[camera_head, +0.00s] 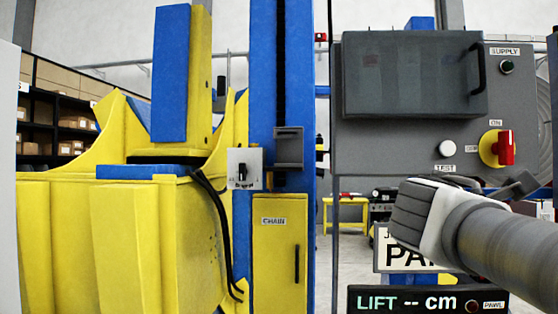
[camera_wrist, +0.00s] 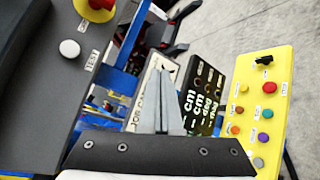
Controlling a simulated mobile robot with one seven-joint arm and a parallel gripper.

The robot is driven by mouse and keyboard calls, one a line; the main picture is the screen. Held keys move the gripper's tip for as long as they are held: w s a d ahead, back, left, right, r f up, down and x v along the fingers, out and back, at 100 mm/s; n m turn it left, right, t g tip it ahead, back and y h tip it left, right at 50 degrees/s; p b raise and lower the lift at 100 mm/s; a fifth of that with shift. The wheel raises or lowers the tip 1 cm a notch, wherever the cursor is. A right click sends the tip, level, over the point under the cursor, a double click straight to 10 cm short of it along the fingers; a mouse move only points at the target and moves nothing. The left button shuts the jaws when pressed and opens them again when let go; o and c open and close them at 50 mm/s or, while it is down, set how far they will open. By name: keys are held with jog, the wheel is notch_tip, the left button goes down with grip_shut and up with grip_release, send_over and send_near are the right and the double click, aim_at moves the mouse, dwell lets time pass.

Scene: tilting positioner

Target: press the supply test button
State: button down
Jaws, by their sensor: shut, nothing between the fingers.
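The white round test button (camera_head: 447,148), with a TEST label under it, is on the lower part of a grey panel (camera_head: 360,150). In the wrist view the test button (camera_wrist: 69,49) is at the upper left, unobstructed. My gripper (camera_wrist: 165,68) is shut and empty; its fingertips are apart from the button and to its right in that view. In the head view my arm comes in from the lower right, below the panel; the fingertips are hard to make out there. A dark supply lamp (camera_head: 506,66) sits under the SUPPLY label.
A red-and-yellow rotary switch (camera_head: 500,148) is right of the button. A grey cover with a handle (camera_head: 410,75) juts out above it. A LIFT display (camera_head: 428,301) is below. The wrist view shows a yellow control box (camera_wrist: 265,120) at right. Yellow-and-blue machinery (camera_head: 120,230) fills the left.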

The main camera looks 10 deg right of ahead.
aim_at(453, 150)
notch_tip(453, 150, up, 12)
jog(key=w+d+n+t+h, duration=0.1)
jog(key=d+n+h, duration=0.1)
jog(key=n+h, duration=0.1)
jog(key=shift+w+d+n+h+p, duration=0.15)
jog(key=shift+w+n+h+p, duration=0.25)
jog(key=shift+n, duration=0.2)
jog(key=shift+f, duration=0.1)
jog(key=shift+w+d+p, duration=0.35)
jog(key=shift+w+p, duration=0.05)
jog(key=shift+w, duration=1.05)
jog(key=shift+w+d+p, duration=0.35)
jog(key=shift+w, duration=1.05)
jog(key=shift+w+d+p, duration=0.35)
jog(key=shift+w+p, duration=0.05)
jog(key=shift+w, duration=1.05)
jog(key=shift+w, duration=0.1)
jog(key=shift+w+d, duration=0.1)
jog(key=shift+w, duration=0.2)
jog(key=shift+w, duration=0.45)
jog(key=shift+s+b, duration=0.4)
jog(key=shift+s, duration=0.45)
